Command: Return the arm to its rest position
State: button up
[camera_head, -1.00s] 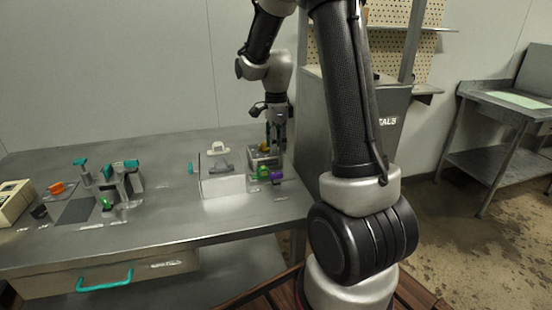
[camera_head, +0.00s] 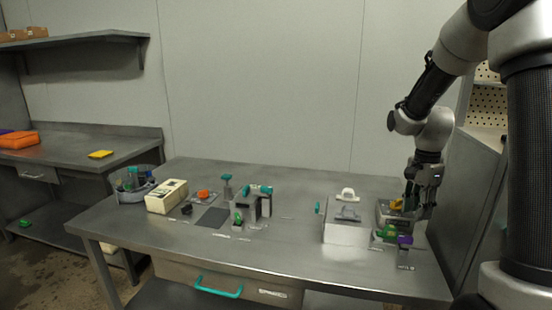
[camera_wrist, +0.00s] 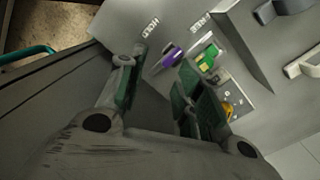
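My gripper (camera_head: 424,192) hangs from my arm at the right end of the steel table (camera_head: 290,262) in the head view, over a small grey tray. In the wrist view my gripper (camera_wrist: 155,85) has its two fingers apart, with nothing between them. Beyond the fingertips lie a purple piece (camera_wrist: 172,56), a green piece (camera_wrist: 207,60) and a yellow-orange piece (camera_wrist: 228,109). In the head view the green piece (camera_head: 388,231), the purple piece (camera_head: 405,239) and the yellow-orange piece (camera_head: 397,204) sit close by the gripper.
A white box (camera_head: 346,233) stands left of the gripper. Further left are a teal-handled fixture (camera_head: 258,201), a beige box (camera_head: 167,196) and a round container (camera_head: 133,190). A tall metal cabinet (camera_head: 458,190) stands close on the right. The table's middle is mostly clear.

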jog(key=s+a+r+n+t, duration=0.2)
jog(key=s+r+n, duration=0.5)
jog(key=s, duration=0.4)
jog(key=s+a+r+n+t, duration=0.3)
jog(key=s+r+n, duration=0.4)
jog(key=s, duration=0.4)
jog(key=shift+s+n, duration=0.15)
jog(key=shift+n, duration=0.65)
